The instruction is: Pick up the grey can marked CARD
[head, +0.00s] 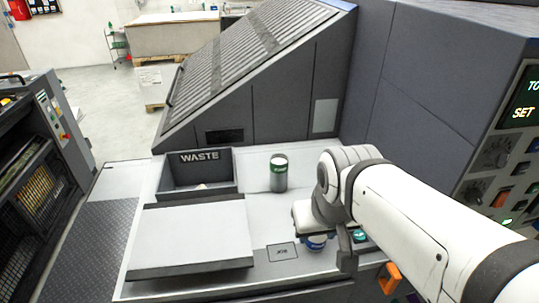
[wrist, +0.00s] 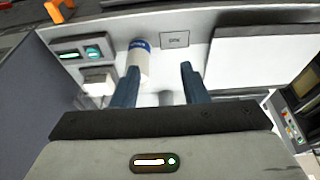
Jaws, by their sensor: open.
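A grey can (head: 279,174) with a green band and a pale top stands upright on the light worktop in the head view, behind and left of my gripper. Its lettering is too small to read surely. A second can (head: 316,242) with a blue band stands partly hidden beneath my gripper (head: 332,252). This blue-banded can also shows in the wrist view (wrist: 143,66), beside and beyond the left finger. My gripper (wrist: 160,72) is open, with no can held between its fingers. A pale rounded shape between them is unclear.
A dark tray marked WASTE (head: 235,183) stands left of the green-banded can. A flat raised pale panel (head: 190,236) lies in front of it. A small marked plate (head: 282,252) is on the worktop. A tall dark machine and control panel (head: 510,150) bound the right side.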

